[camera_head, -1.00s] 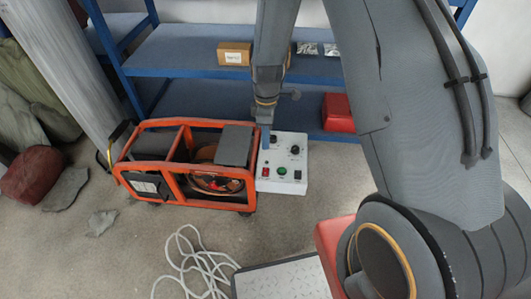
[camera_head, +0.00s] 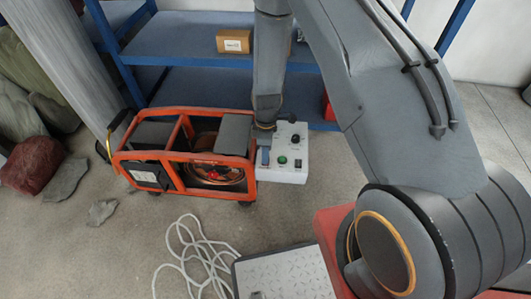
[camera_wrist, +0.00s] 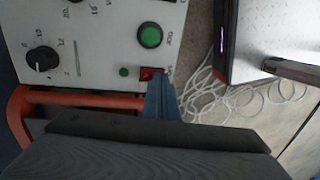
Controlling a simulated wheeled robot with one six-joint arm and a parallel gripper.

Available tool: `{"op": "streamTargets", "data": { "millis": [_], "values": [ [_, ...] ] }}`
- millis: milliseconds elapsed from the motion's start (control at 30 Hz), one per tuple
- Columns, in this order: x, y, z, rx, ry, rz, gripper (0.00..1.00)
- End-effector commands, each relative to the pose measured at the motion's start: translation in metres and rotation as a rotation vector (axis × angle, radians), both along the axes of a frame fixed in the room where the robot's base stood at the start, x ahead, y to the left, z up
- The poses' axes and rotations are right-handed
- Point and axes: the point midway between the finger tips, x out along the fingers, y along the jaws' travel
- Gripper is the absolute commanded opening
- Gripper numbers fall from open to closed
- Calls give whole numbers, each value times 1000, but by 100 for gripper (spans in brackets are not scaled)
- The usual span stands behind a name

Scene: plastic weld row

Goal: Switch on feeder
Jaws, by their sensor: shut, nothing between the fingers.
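A white control box (camera_head: 290,175) stands on the floor against the right end of an orange-framed unit (camera_head: 180,188) with a reel inside. Its top carries a green round button (camera_head: 282,160), black knobs and switches. In the wrist view the box's panel (camera_wrist: 100,45) shows the green button (camera_wrist: 150,35), a black knob (camera_wrist: 41,59) and a small red switch (camera_wrist: 149,72). My gripper (camera_head: 264,157) is shut and empty, pointing down at the panel. In the wrist view its blue fingertips (camera_wrist: 160,92) are at the red switch and partly cover it. Whether they touch cannot be told.
A blue shelf rack (camera_head: 190,52) with a cardboard box (camera_head: 234,41) stands behind. A white cable (camera_head: 190,255) lies coiled on the floor in front. Rocks (camera_head: 32,165) lie at the left. Open floor is left of the cable.

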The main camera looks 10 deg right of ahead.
Motion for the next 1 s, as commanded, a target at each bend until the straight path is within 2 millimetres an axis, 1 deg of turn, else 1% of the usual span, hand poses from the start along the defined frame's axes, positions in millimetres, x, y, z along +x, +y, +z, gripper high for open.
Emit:
{"op": "streamTargets", "data": {
  "millis": [200, 300, 600, 733, 900, 1000],
  "values": [
    [0, 0, 0, 0, 0, 0, 0],
    [-2, 1, -5, 0, 0, 1, 0],
    [-1, 0, -5, -1, 1, 0, 0],
    [3, -1, -4, 0, 1, 0, 0],
    [12, -4, -2, 0, -5, -1, 0],
    [14, -5, -2, 0, -3, -1, 0]
  ]
}}
